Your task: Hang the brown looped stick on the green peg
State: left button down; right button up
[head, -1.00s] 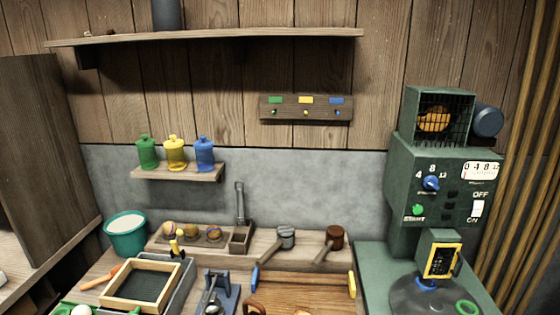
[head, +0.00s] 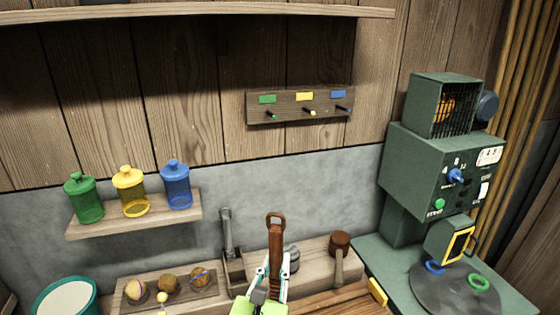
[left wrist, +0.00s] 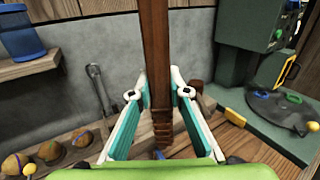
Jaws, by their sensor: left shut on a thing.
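The brown looped stick (head: 275,240) stands upright in my left gripper (head: 272,272), loop at the top. In the left wrist view the stick (left wrist: 155,60) runs up between the two fingers of the left gripper (left wrist: 158,95), which is shut on it; its loop is out of that view. The green peg (head: 271,115) sticks out of the wooden peg board (head: 293,116) on the wall, under a green label (head: 267,99). The loop is below the peg and apart from it. My right gripper is not in view.
A shelf (head: 130,212) with green, yellow and blue bottles is at left. A green machine (head: 440,165) stands at right. The wall between stick and pegs is clear.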

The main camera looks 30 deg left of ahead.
pick_arm(q)
jog(key=w+a+r+n+g+y+p, duration=0.35)
jog(key=w+a+r, duration=0.2)
jog(key=w, duration=0.35)
jog(key=w+a+r+n+g+y+p, duration=0.2)
jog(key=w+a+r+y, duration=0.25)
jog(key=w+r, duration=0.35)
jog(key=w+a+f+b, duration=0.2)
jog(key=w+a+b, duration=0.1)
jog(key=w+a, duration=0.4)
jog(key=shift+w+f+b, duration=0.2)
jog(key=shift+w+b, duration=0.05)
jog(key=shift+b, duration=0.1)
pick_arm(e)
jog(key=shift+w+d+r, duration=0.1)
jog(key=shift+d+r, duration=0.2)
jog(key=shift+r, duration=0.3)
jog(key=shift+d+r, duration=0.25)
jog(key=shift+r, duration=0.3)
pick_arm(q)
jog(key=shift+t, duration=0.25)
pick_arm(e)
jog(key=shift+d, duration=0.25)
pick_arm(q)
jog(key=c, duration=1.9)
grip_release()
jog(key=shift+o, duration=0.3)
